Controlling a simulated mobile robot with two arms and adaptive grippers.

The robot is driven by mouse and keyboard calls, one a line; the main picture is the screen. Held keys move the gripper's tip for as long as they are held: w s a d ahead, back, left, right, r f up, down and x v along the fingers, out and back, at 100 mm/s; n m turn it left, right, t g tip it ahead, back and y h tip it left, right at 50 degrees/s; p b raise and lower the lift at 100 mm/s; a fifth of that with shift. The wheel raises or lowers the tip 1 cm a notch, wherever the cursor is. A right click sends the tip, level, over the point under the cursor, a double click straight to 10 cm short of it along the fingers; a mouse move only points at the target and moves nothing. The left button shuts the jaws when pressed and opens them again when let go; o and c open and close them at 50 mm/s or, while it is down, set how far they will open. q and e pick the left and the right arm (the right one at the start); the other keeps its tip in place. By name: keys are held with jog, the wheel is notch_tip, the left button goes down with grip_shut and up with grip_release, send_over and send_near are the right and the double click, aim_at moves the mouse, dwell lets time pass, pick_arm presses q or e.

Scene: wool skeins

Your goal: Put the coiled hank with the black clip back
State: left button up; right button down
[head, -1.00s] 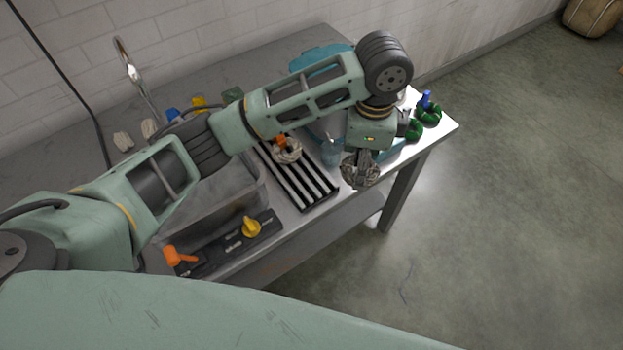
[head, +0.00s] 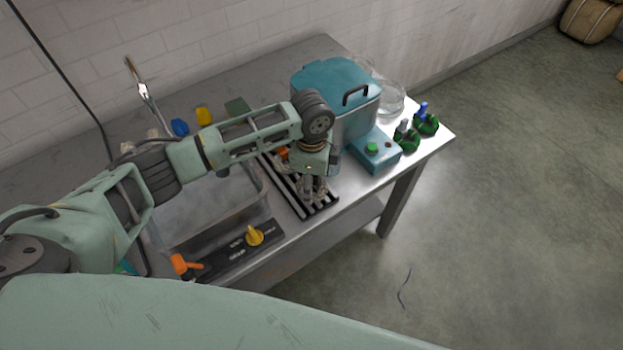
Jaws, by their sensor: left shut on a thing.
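My left gripper (head: 314,186) is shut on a pale grey coiled hank (head: 318,196), low over the right front end of the black-and-white slatted rack (head: 299,208). I cannot tell whether the hank touches the slats. Its clip is hidden by the gripper, so its colour does not show. Another hank's orange clip (head: 282,153) shows at the rack's far end, mostly hidden behind my left arm. Two green coiled hanks lie at the table's right end, one with a blue clip (head: 424,107) and one with a grey clip (head: 403,126). My right gripper is out of view.
A steel pot with a teal lid (head: 335,80) and a blue unit with a green button (head: 376,153) stand right of the rack. A glass vessel (head: 391,99) is behind. The sink (head: 195,235) lies left, with yellow (head: 254,235) and orange (head: 184,265) knobs in front.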

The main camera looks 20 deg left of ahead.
pick_arm(q)
jog(key=shift+f, duration=0.2)
jog(key=shift+f, duration=0.15)
jog(key=o, duration=1)
notch_tip(320, 180, up, 12)
jog(key=shift+r+b, duration=0.2)
jog(key=shift+b, duration=0.65)
jog(key=shift+f, duration=0.1)
